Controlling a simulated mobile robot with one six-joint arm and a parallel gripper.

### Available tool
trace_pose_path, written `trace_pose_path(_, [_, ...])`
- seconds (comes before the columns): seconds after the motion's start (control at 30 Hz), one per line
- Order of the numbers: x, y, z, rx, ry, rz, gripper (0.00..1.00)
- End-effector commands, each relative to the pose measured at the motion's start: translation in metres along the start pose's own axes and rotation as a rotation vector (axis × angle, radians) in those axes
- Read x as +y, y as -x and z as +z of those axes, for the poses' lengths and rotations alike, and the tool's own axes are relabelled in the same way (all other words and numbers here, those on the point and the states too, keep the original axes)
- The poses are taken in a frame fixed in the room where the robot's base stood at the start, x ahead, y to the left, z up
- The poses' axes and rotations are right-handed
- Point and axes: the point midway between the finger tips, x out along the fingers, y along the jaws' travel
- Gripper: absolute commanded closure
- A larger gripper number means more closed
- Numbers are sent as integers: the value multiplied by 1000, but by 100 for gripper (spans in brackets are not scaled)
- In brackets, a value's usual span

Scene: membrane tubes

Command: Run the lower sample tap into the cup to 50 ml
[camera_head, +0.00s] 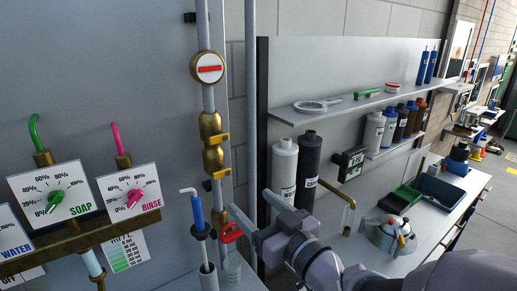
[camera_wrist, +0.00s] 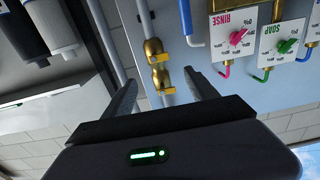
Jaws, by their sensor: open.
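Two brass taps with yellow levers sit one above the other on a vertical pipe. The upper tap (camera_head: 212,127) and the lower tap (camera_head: 212,160) show in the head view. In the wrist view, which is upside down, these brass fittings (camera_wrist: 156,65) lie ahead between my fingers. My gripper (camera_head: 250,204) is open and empty, below and right of the taps, apart from them. A red handle (camera_head: 231,233) is close to my left finger. Below it stands a clear, pale cup-like vessel (camera_head: 232,269), partly cut off; its fill level cannot be read.
A blue-handled probe (camera_head: 197,214) stands in a grey holder left of the vessel. Soap (camera_head: 51,196) and rinse (camera_head: 129,194) dials are at left. White and black cylinders (camera_head: 283,172) stand right of my gripper, under a shelf (camera_head: 350,107). A bench (camera_head: 430,213) extends right.

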Motion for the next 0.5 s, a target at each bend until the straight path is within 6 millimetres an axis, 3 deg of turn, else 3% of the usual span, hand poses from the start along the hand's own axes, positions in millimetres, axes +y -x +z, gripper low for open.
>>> trace_pose_path(0.03, [0,-5,-10,-8,-2,2,33])
trace_pose_path(0.13, [0,-30,-1,-3,6,3,33])
trace_pose_path(0.5, [1,-124,1,-3,7,7,33])
